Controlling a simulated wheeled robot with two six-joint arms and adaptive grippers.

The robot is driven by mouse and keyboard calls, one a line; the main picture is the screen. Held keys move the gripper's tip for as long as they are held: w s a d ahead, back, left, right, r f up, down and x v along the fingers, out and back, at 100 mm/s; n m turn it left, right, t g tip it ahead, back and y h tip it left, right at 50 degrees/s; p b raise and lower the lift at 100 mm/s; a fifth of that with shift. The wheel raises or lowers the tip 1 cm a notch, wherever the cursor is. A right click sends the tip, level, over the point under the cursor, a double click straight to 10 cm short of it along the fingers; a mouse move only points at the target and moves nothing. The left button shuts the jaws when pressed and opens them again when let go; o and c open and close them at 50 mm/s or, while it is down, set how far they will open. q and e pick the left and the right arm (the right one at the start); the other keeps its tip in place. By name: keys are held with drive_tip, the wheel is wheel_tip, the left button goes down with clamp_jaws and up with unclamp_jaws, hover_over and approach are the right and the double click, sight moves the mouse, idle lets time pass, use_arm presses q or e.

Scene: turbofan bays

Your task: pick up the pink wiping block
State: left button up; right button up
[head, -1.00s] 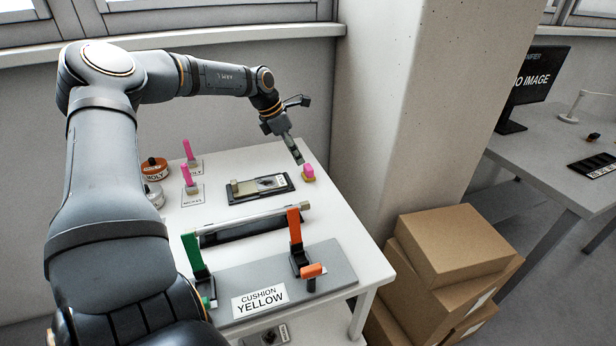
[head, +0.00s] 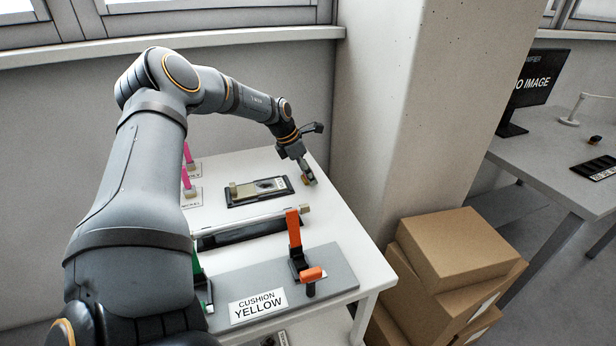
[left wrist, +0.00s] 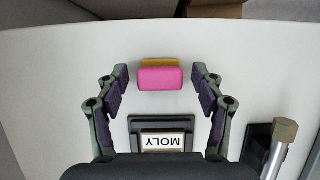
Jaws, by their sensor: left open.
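The pink wiping block (left wrist: 160,79) lies on the white table in the left wrist view, with a yellow layer along its far side. My left gripper (left wrist: 160,73) is open, with one finger on each side of the block and a visible gap on both sides. In the head view my left gripper (head: 308,178) is low at the table's right edge and hides most of the block; only a small yellowish bit shows beside the fingers. My right gripper is not in view.
A dark tray (head: 274,192) with a MOLY plate sits close to the block. A fixture with an orange lever (head: 294,228) is in front. A concrete column (head: 385,110) rises beyond the table's right edge.

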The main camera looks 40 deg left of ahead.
use_arm(q)
drive_tip(key=c, duration=1.2)
drive_tip(key=shift+r, duration=0.55)
drive_tip(key=v, duration=0.5)
drive_tip(key=shift+r, duration=0.15)
drive_tip(key=s+a+r+p, duration=0.1)
drive_tip(key=s+r+p, duration=0.1)
drive_tip(key=p, duration=0.7)
drive_tip(key=s+a+r+p, duration=0.2)
drive_tip(key=s+p, duration=0.3)
drive_tip(key=p, duration=0.4)
drive_tip(key=s+a+r+p, duration=0.2)
drive_tip(key=s+r+p, duration=0.1)
drive_tip(key=p, duration=0.5)
drive_tip(key=shift+s+a+p, duration=0.25)
drive_tip(key=shift+s+p, duration=0.1)
drive_tip(key=shift+p, duration=0.05)
